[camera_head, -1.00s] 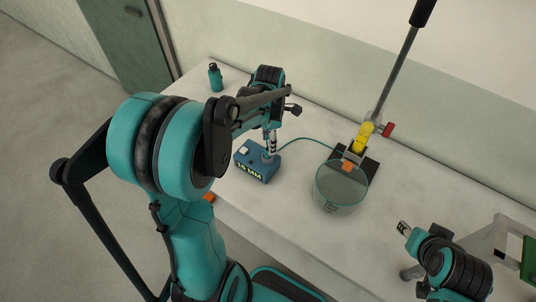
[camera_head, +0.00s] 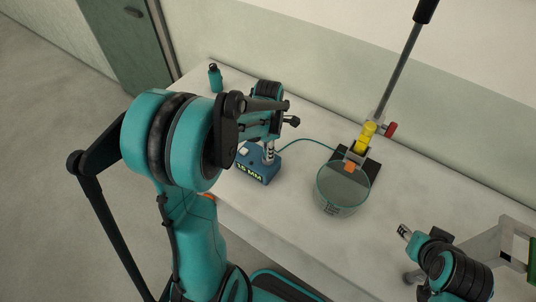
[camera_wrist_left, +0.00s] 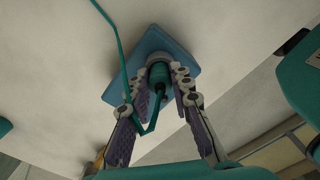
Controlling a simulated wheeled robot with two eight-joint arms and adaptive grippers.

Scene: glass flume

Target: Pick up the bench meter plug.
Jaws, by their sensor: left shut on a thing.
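The bench meter is a blue box (camera_head: 258,170) marked "15 MM" on the table. It also shows in the left wrist view (camera_wrist_left: 182,62) as a blue block. The plug (camera_wrist_left: 158,74) is a green and dark cylinder in front of the block, with a green cable (camera_wrist_left: 122,62) bent away from it. My left gripper (camera_wrist_left: 162,84) is shut on the plug, one finger on each side. In the head view my left gripper (camera_head: 268,154) points down at the box and hides the plug. I cannot tell whether the plug still touches the box. My right gripper (camera_head: 403,231) is far from it.
A clear round vessel (camera_head: 340,192) stands right of the meter, before a black stand with a yellow part (camera_head: 366,136) and a tall lever. A teal bottle (camera_head: 215,78) stands at the back left. The table's front middle is clear.

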